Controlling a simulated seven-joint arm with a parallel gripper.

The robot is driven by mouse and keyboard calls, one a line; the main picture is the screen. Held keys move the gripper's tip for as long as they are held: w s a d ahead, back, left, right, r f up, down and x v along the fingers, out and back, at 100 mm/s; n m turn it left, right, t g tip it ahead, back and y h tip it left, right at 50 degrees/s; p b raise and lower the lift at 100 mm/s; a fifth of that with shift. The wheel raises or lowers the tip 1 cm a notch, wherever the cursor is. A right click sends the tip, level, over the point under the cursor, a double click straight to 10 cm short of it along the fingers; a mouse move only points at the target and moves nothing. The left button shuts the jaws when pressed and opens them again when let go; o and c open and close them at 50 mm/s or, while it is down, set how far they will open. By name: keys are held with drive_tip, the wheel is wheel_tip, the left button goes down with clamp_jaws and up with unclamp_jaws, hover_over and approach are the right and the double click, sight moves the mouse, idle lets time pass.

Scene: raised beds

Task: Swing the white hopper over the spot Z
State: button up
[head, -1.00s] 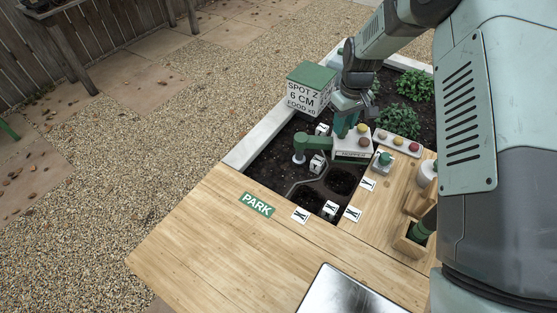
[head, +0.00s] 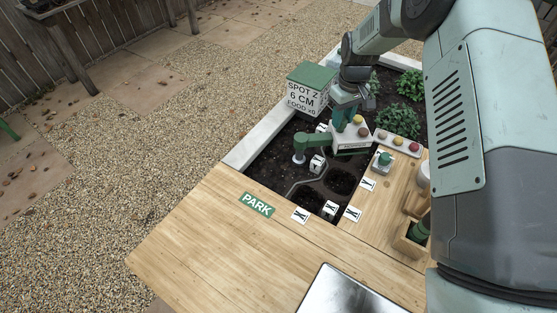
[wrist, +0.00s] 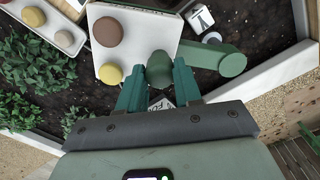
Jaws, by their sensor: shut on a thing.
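The white hopper (head: 350,141) hangs over the dark soil at the end of a green swing arm (head: 322,139), which turns on a post (head: 299,147) to its left. In the wrist view the white hopper (wrist: 138,22) shows coloured knobs on top. My gripper (head: 343,112) is shut on a green knob (wrist: 159,69) at the hopper's edge. The spot Z sign (head: 308,98), a white box with a green top reading "SPOT Z 6 CM FOOD x0", stands behind and left of the hopper. A white marker block (head: 321,128) sits near the sign, its label too small to read.
Other marker blocks stand at the bed (head: 317,164) and its front edge (head: 330,209). A panel with coloured buttons (head: 398,143) lies right of the hopper. Leafy plants (head: 398,121) grow behind it. The wooden deck by the PARK label (head: 257,205) is mostly clear.

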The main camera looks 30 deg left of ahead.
drive_tip(key=shift+w+a, duration=0.4)
drive_tip(key=shift+w+a, duration=0.35)
drive_tip(key=o, duration=0.6)
drive_tip(key=shift+c, duration=0.2)
wheel_tip(320, 180, up, 7)
idle(0.4)
idle(0.3)
